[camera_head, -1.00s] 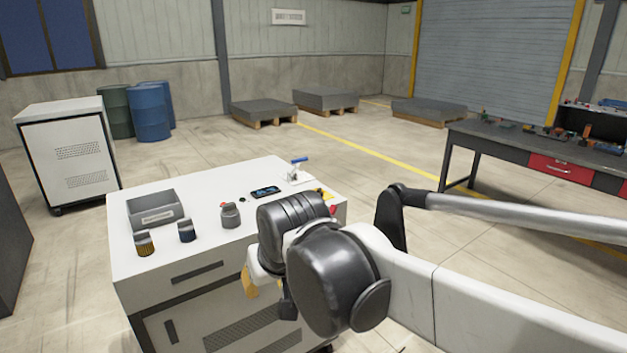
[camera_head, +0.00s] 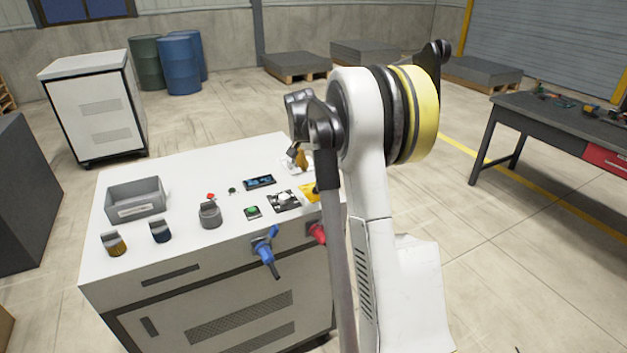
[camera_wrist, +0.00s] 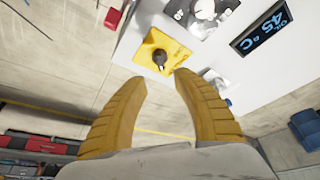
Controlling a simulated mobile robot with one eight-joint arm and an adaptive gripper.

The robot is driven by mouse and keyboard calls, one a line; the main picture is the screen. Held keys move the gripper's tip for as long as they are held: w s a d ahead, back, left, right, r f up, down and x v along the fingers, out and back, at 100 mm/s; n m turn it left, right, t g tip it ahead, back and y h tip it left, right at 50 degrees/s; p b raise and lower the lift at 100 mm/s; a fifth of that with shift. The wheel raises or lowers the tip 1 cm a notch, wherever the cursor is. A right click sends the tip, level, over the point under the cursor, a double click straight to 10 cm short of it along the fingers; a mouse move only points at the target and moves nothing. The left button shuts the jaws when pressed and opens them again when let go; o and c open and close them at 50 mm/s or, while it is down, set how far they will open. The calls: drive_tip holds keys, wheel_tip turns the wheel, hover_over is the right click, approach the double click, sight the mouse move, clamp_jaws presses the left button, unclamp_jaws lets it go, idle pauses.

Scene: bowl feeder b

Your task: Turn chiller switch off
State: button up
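The white machine cabinet (camera_head: 190,258) stands ahead with controls on its top; none is labelled legibly as the chiller switch. At its right edge is a yellow plate (camera_head: 312,192) with a small dark switch knob (camera_wrist: 159,58), clearest in the wrist view. Beside it are a black plate with a white round dial (camera_head: 284,201) and a dark display (camera_head: 260,182), reading about 45 °C in the wrist view. My gripper (camera_wrist: 160,77) is open and empty, its yellow fingers apart, pointing at the yellow plate. The knob shows just beyond the fingertips, untouched as far as visible.
A grey bin (camera_head: 135,201), a green button (camera_head: 252,212), a small red button (camera_head: 210,196) and several knobs share the cabinet top. A blue plug (camera_head: 265,252) and a red plug (camera_head: 317,233) stick out of its front. A dark workbench (camera_head: 545,112) stands right.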

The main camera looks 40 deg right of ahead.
sight(317, 185)
drive_tip(key=b+x, duration=0.3)
drive_tip(key=x, duration=0.6)
drive_tip(key=shift+w+f, duration=0.1)
drive_tip(key=shift+f, duration=0.2)
clamp_jaws()
